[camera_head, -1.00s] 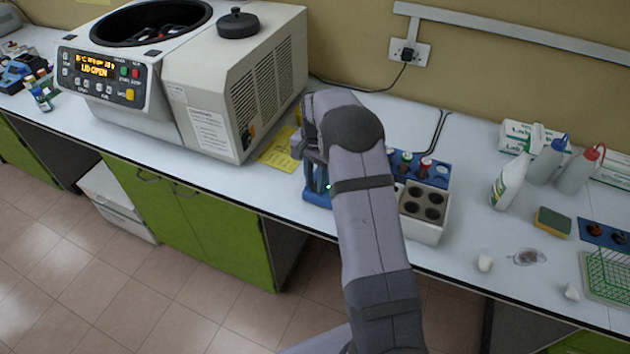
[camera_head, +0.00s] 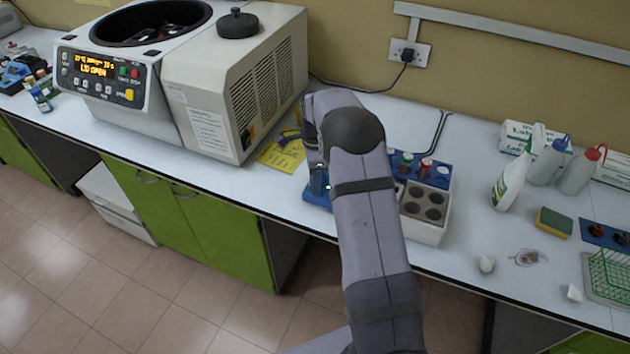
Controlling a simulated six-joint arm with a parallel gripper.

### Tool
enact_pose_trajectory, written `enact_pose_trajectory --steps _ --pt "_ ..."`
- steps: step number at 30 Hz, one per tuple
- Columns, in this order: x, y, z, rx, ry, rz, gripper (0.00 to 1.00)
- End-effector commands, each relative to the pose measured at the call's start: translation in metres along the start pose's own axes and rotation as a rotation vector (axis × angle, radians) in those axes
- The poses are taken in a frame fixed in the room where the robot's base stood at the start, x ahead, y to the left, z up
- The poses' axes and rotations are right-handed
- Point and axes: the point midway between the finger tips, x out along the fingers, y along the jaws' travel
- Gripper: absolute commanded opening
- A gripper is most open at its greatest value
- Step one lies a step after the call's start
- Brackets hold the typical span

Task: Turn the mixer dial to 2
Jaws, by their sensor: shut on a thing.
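The mixer (camera_head: 316,198) is a low blue device with a small green light, on the bench at the centre, mostly hidden behind my arm. My gripper (camera_head: 319,180) is down at the mixer, partly hidden by my own wrist. It is shut on what appears to be the mixer dial. The dial itself and its numbers are hidden, so its setting cannot be read.
A centrifuge (camera_head: 190,75) stands to the left, its display lit. A yellow sheet (camera_head: 282,153) lies beside it. A white block with dark wells (camera_head: 424,232) and a blue tube rack (camera_head: 438,178) stand close to the right. Bottles (camera_head: 545,163) stand farther right.

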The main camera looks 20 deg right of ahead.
Motion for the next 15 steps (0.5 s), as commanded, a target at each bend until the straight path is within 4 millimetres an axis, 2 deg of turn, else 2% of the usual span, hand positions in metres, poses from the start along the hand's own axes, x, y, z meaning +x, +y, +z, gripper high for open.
enact_pose_trajectory --steps 15 --pt "-0.0017 -0.0013 -0.0012 0.037 0.002 -0.004 0.0"
